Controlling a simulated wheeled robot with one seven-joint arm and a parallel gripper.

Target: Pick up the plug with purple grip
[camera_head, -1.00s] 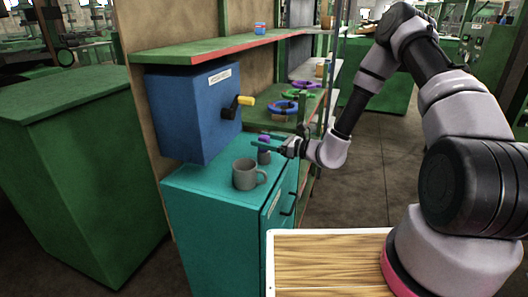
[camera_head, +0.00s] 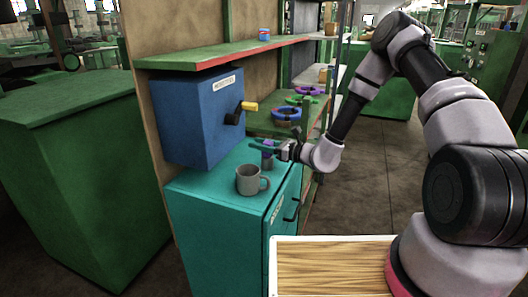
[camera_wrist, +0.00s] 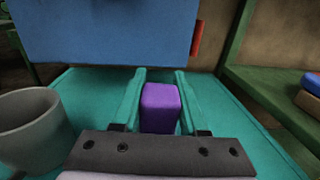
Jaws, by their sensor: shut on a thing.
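The plug with the purple grip (camera_head: 267,159) stands on the teal cabinet top, behind and right of the grey mug. In the wrist view its purple grip (camera_wrist: 160,108) lies between the two teal fingers. My gripper (camera_head: 266,148) reaches in from the right and is shut on the plug. Its fingers (camera_wrist: 159,90) lie along both sides of the purple grip. The plug's lower part is hidden in the wrist view. In the head view the plug appears upright; I cannot tell whether it touches the cabinet top.
A grey mug (camera_head: 249,180) stands close by on the teal cabinet (camera_head: 215,190). A blue box (camera_head: 196,120) with a yellow-tipped handle (camera_head: 249,106) is mounted behind. A green shelf (camera_head: 190,59) runs above. Coloured rings (camera_head: 287,114) lie on a lower shelf to the right.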

